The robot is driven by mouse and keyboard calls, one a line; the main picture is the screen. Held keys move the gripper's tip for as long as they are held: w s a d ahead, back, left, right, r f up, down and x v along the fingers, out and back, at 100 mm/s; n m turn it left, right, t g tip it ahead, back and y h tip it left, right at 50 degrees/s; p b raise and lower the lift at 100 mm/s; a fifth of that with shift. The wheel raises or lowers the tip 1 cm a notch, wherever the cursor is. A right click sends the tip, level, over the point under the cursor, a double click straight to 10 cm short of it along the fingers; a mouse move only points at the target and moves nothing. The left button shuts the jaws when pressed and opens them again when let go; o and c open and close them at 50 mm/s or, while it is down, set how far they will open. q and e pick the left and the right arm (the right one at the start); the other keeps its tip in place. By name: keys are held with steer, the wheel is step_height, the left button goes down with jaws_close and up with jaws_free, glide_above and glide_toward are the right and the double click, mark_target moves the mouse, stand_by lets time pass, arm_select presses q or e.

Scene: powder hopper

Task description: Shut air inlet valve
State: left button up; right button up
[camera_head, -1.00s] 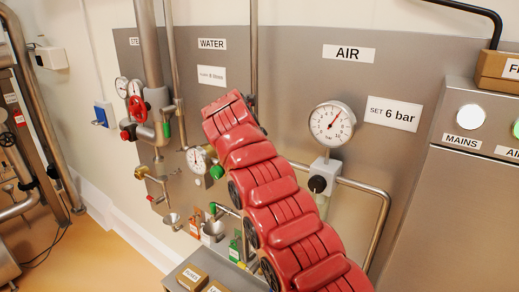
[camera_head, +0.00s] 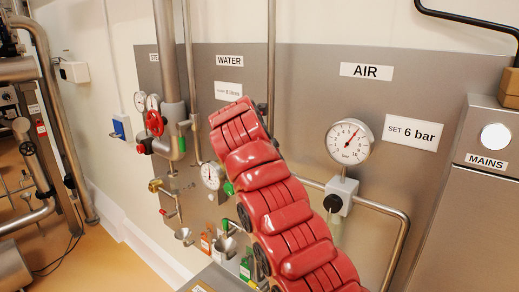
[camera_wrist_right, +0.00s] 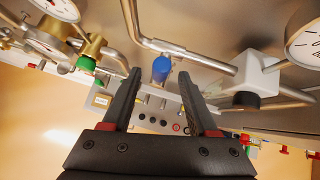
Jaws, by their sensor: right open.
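A blue valve handle (camera_wrist_right: 161,68) hangs from the steel pipe (camera_wrist_right: 190,52) that runs into the pale regulator block (camera_wrist_right: 258,78) in the right wrist view. My right gripper (camera_wrist_right: 160,78) is open, with the blue handle between and beyond its fingertips; I cannot tell the exact gap. In the head view my red right arm covers the blue handle and its own gripper. There the regulator block (camera_head: 341,194) sits under the air gauge (camera_head: 349,142), whose needle points up and right, below the AIR sign (camera_head: 367,70). My left gripper is not in view.
Water fittings with a gauge (camera_head: 211,176), a red handwheel (camera_head: 155,123) and funnels (camera_head: 184,235) are left of my arm. A steel cabinet (camera_head: 470,220) with a MAINS lamp (camera_head: 495,137) stands at the right. In the wrist view, brass fittings (camera_wrist_right: 92,48) lie close on the left.

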steer(key=p+v, duration=0.2)
steer(key=v, duration=1.1)
steer(key=shift+r, duration=0.1)
